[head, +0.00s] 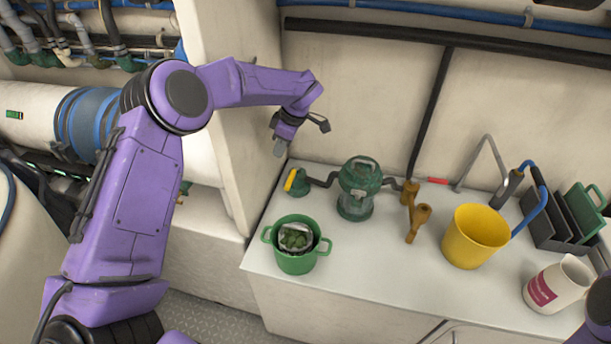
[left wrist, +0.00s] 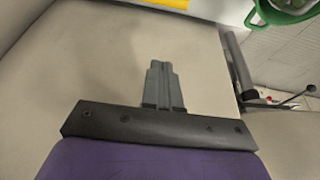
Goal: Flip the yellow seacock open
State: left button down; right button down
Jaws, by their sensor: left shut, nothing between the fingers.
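The yellow seacock (head: 291,180) is at the back left of the white counter, a yellow handle on a green body. A dark pipe joins it to a green strainer (head: 358,188) on its right. My left gripper (head: 279,149) is shut and empty, above and slightly left of the seacock, apart from it, fingers pointing down. In the left wrist view its closed fingers (left wrist: 161,84) show against a pale surface. A yellow strip (left wrist: 165,4) is cut off at the top edge there; I cannot tell whether it is the handle. My right gripper is out of view.
A green two-handled pot (head: 295,262) stands in front of the seacock. A pale wall post (head: 215,130) rises left of the counter. The counter's front middle is clear.

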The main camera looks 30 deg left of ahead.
aim_at(292, 178)
pick_arm(q)
jog(key=shift+a, duration=0.15)
notch_tip(292, 178, down, 10)
jog(key=p, duration=0.4)
jog(key=shift+d, duration=0.35)
jog(key=shift+a+f, duration=0.1)
